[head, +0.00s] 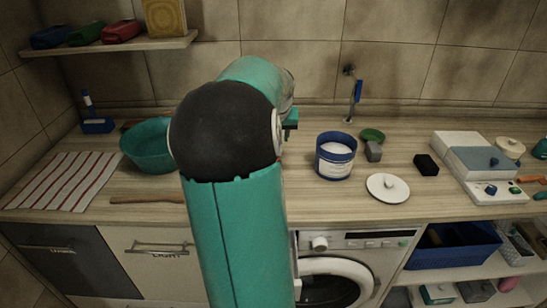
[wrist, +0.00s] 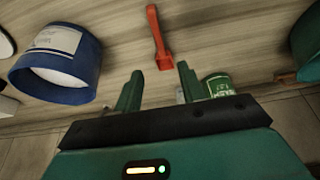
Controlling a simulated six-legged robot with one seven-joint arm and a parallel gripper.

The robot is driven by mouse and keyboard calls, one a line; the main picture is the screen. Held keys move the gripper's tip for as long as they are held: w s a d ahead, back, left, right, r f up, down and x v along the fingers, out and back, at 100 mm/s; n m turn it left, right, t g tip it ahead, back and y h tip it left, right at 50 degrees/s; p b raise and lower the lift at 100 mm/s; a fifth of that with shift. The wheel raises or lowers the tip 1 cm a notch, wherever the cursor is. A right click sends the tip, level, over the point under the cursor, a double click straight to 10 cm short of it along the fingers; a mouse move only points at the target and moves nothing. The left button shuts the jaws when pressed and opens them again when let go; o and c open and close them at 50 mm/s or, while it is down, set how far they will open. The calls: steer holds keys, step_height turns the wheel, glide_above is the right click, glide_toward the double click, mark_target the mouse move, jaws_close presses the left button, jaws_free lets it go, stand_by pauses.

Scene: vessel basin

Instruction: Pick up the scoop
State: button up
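The orange-red scoop (wrist: 155,28) lies on the wooden counter in the upper middle of the wrist view, its handle pointing up in the picture and its boxy head toward my gripper. My gripper (wrist: 160,68) is open and empty, its two green fingers apart, with the scoop's head showing between their tips. I cannot tell the height of the fingers over the counter. In the head view my arm hides the scoop, and only a small part of my gripper (head: 291,125) shows.
A blue tub (head: 335,168) of white powder stands right of my arm; it also shows in the wrist view (wrist: 83,52). A green bowl (head: 146,152) is left of my arm. A green tin (wrist: 221,85) is close beside the right finger. A white lid (head: 387,188) lies near the front edge.

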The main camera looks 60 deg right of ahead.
steer(key=x, duration=0.8)
steer(key=shift+a, duration=0.1)
steer(key=shift+x, duration=2.45)
steer(key=shift+f, duration=0.2)
jaws_close()
